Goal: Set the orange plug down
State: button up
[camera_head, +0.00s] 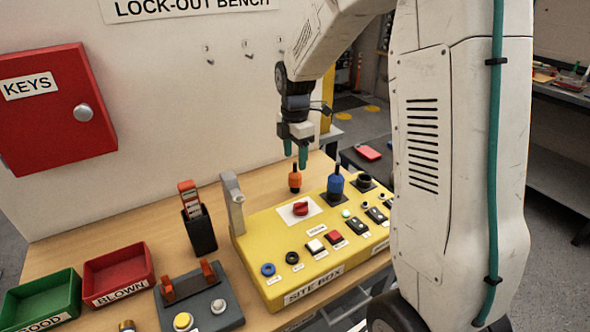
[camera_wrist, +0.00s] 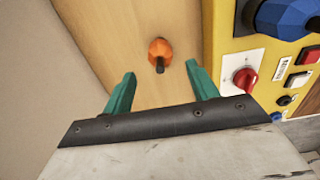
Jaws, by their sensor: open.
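The orange plug (camera_head: 294,182) stands on the wooden bench just behind the yellow site box, with its dark tip pointing up. In the wrist view the orange plug (camera_wrist: 159,52) is on bare wood, seen from above, beyond and between the fingertips. My gripper (camera_head: 296,161) is above the plug with its green fingers pointing down. It is open and empty, and the wrist view shows its two fingers (camera_wrist: 162,88) spread wide apart. The plug is apart from both fingers.
The yellow site box (camera_head: 255,262) carries a blue plug (camera_head: 335,184), a red knob (camera_head: 300,208) and a grey lever (camera_head: 233,200). A black holder (camera_head: 200,234), green bin (camera_head: 40,298), red bin (camera_head: 118,275) and dark fixture (camera_head: 222,312) stand left. The wall is close behind.

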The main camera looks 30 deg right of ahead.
notch_tip(320, 180, up, 5)
jog(key=shift+f, duration=0.1)
jog(key=s+a+r+m, duration=0.3)
jog(key=s+m, duration=0.1)
jog(key=s, duration=0.3)
jog(key=s+a+r+m+t, duration=0.1)
jog(key=s+a+r+m, duration=0.2)
jog(key=s, duration=0.4)
jog(key=s+a+r+m, duration=0.2)
jog(key=s+r+m, duration=0.15)
jog(key=s, duration=0.35)
jog(key=s+a+f+m, duration=0.1)
jog(key=s+f+m, duration=0.1)
jog(key=s+m, duration=0.5)
jog(key=s, duration=0.3)
jog(key=shift+s+a+f, duration=0.15)
jog(key=shift+a+f, duration=0.1)
jog(key=shift+a, duration=0.1)
jog(key=shift+m, duration=0.25)
